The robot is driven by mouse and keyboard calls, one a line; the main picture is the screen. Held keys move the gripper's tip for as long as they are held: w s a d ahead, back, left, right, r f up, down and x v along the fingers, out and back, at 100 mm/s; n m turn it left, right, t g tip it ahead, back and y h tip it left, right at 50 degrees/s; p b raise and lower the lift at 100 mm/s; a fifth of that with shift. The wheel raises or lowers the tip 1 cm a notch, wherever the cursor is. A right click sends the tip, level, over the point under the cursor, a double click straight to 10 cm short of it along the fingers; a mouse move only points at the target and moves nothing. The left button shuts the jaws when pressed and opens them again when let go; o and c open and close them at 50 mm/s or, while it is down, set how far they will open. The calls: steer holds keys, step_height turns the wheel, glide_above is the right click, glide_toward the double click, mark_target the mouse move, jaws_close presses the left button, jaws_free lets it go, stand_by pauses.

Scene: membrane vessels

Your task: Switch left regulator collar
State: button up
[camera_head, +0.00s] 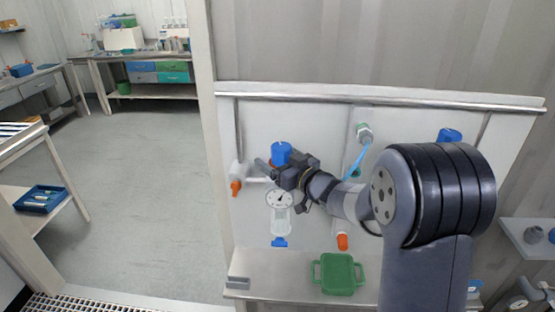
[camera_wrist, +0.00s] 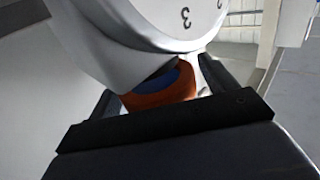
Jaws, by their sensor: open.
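The left regulator hangs on the upright panel in the head view, with a blue cap (camera_head: 281,153), a round white gauge (camera_head: 279,198) and a clear bowl (camera_head: 281,222) below. My gripper (camera_head: 272,168) is at this regulator, just under the blue cap and above the gauge. In the wrist view, an orange ring (camera_wrist: 160,97) with a blue band (camera_wrist: 158,82) shows below a white dial face (camera_wrist: 165,18). This ring lies between the open dark fingers of my gripper (camera_wrist: 160,88). Contact cannot be told. In the head view my gripper hides the ring.
An orange-ended fitting (camera_head: 236,187) sits left of the regulator. A second blue cap (camera_head: 449,135) shows at right, mostly behind my arm. A blue tube (camera_head: 357,163) runs down the panel. A green tray (camera_head: 338,274) lies on the shelf below. Open floor is at left.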

steer(key=shift+s+d+f, duration=0.15)
steer(key=shift+s+d, duration=0.2)
steer(key=b+v, duration=0.2)
steer(key=v, duration=0.8)
steer(key=shift+b, duration=0.3)
